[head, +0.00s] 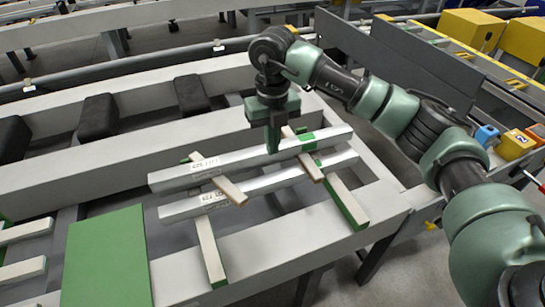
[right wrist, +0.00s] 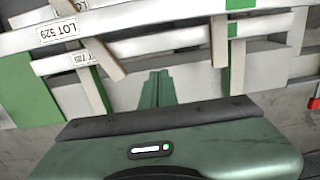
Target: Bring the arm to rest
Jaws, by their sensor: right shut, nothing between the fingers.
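My right arm comes in from the right in the head view. Its green gripper (head: 272,150) points down, shut and empty, at the bars. The fingers also show shut in the right wrist view (right wrist: 157,88). Two pale metal bars lie side by side on the table: a far bar (head: 245,158) and a near bar (head: 262,186), each with a white label. In the head view the fingertips overlap the far bar; I cannot tell whether they touch it. The label on the far bar reads LOT 529 in the right wrist view (right wrist: 58,30). My left gripper is not in view.
Wooden slats with green parts (head: 208,245) lie under and across the bars. A green panel (head: 108,258) lies at the front left. Black pads (head: 100,117) sit along the table's back left.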

